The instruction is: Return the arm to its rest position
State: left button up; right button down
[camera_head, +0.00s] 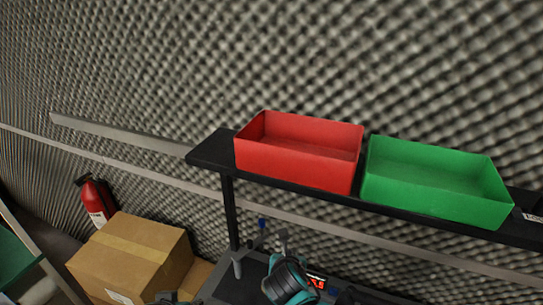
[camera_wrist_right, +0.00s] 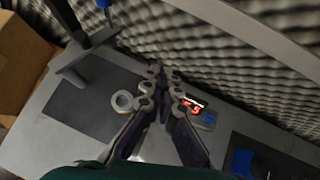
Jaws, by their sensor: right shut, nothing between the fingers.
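My right gripper (camera_head: 283,240) shows at the bottom middle of the head view, above its teal and black wrist. In the right wrist view its fingers (camera_wrist_right: 160,76) come together at the tips, with nothing between them. The tips are over the bench, between a pale ring (camera_wrist_right: 122,101) and a device with a red lit display (camera_wrist_right: 194,103). A dark and teal part at the bottom edge of the head view may be my left arm. My left gripper does not show.
A red bin (camera_head: 298,165) and a green bin (camera_head: 432,190) stand on a black shelf (camera_head: 212,150). A cardboard box (camera_head: 130,255) and a fire extinguisher (camera_head: 92,202) are at the left. A stand (camera_wrist_right: 72,62) rises from the bench near the gripper. Foam covers the wall.

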jog(key=s+d+m+g+y+b, duration=0.1)
jog(key=s+d+m, duration=0.3)
jog(key=m, duration=1.3)
jog(key=s+d+f+m+g+b, duration=0.1)
jog(key=s+d+m, duration=0.4)
jog(key=s+m, duration=0.5)
jog(key=m+b, duration=0.1)
jog(key=m, duration=0.5)
jog(key=shift+d+f+m+y+b, duration=0.3)
jog(key=shift+m+y, duration=0.1)
